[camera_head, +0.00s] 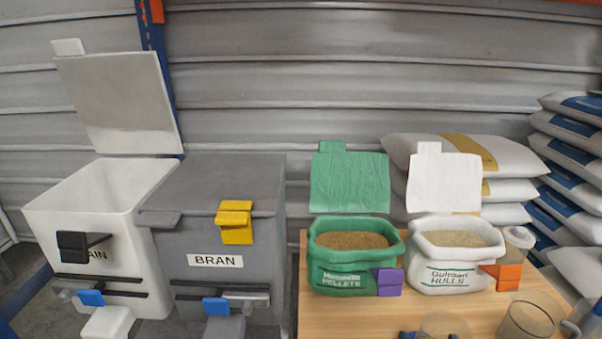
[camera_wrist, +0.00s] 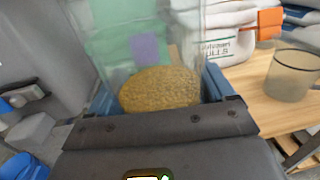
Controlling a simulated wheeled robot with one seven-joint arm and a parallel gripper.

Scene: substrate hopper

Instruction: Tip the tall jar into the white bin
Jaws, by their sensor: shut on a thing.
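The tall jar (camera_wrist: 160,88) is clear, with coarse tan-brown contents low inside it in the wrist view. My gripper (camera_wrist: 172,84) is shut on it, a blue finger on each side. In the head view only the jar's rounded top (camera_head: 446,322) and bits of my blue gripper (camera_head: 428,335) show at the bottom edge, over the table's front. Whether the jar touches the table is hidden. The white bin (camera_head: 45,210) stands far left, its lid (camera_head: 118,100) raised and its mouth open. My gripper is well to the right of it.
The grey BRAN bin (camera_head: 215,185) stands shut beside the white bin. The wooden table (camera_head: 400,305) holds a green pellets bag (camera_head: 340,282), a white hulls bag (camera_head: 450,275) and a clear jug (camera_head: 528,320). Stacked sacks (camera_head: 575,165) stand at the right.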

